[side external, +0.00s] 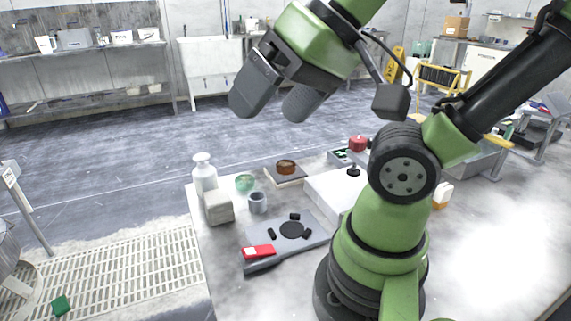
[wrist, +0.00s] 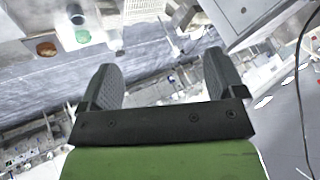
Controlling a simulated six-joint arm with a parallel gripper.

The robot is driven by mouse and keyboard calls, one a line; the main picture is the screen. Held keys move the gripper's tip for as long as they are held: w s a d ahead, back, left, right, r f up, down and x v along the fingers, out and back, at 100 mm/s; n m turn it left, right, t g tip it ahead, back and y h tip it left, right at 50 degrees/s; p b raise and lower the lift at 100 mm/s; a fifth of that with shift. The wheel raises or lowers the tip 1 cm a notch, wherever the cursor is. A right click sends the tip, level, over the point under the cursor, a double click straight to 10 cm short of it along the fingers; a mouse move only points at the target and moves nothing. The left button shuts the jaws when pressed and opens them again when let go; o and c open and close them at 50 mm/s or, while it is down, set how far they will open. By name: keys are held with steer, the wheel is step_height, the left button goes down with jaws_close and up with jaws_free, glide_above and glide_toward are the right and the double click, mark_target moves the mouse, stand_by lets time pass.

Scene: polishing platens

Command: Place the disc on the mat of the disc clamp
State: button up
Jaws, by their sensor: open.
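The disc clamp (side external: 312,241) is a flat grey plate on the bench, with a red block at its front left end. Its mat (side external: 292,230) is a round black pad with small black blocks around it, and nothing lies on it. A round brown piece (side external: 286,166), perhaps the disc, sits on a square board behind the clamp; a brown piece also shows at the upper left of the wrist view (wrist: 46,48). My gripper (side external: 268,111) is open and empty, high above the bench. Its two spread fingers also show in the wrist view (wrist: 160,64).
Left of and behind the clamp stand a grey cup (side external: 257,204), a pale block (side external: 218,207), a white bottle (side external: 204,172) and a green round item (side external: 245,183). A white box (side external: 325,190) and a red round item (side external: 358,143) are to the right.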

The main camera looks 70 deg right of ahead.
steer(key=w+d+m+g+h, duration=0.2)
steer(key=w+d+m, duration=0.4)
steer(key=w+m, duration=0.2)
steer(key=m+g, duration=0.5)
steer(key=m, duration=1.5)
glide_above(284, 164)
step_height(284, 164, down, 19)
steer(key=f, duration=0.4)
steer(key=shift+s+d+f, duration=0.1)
steer(key=shift+s+f, duration=0.1)
steer(key=shift+s, duration=0.15)
steer(key=f, duration=0.5)
steer(key=shift+w+f, duration=0.3)
steer(key=shift+f, duration=0.1)
steer(key=c, duration=1.2)
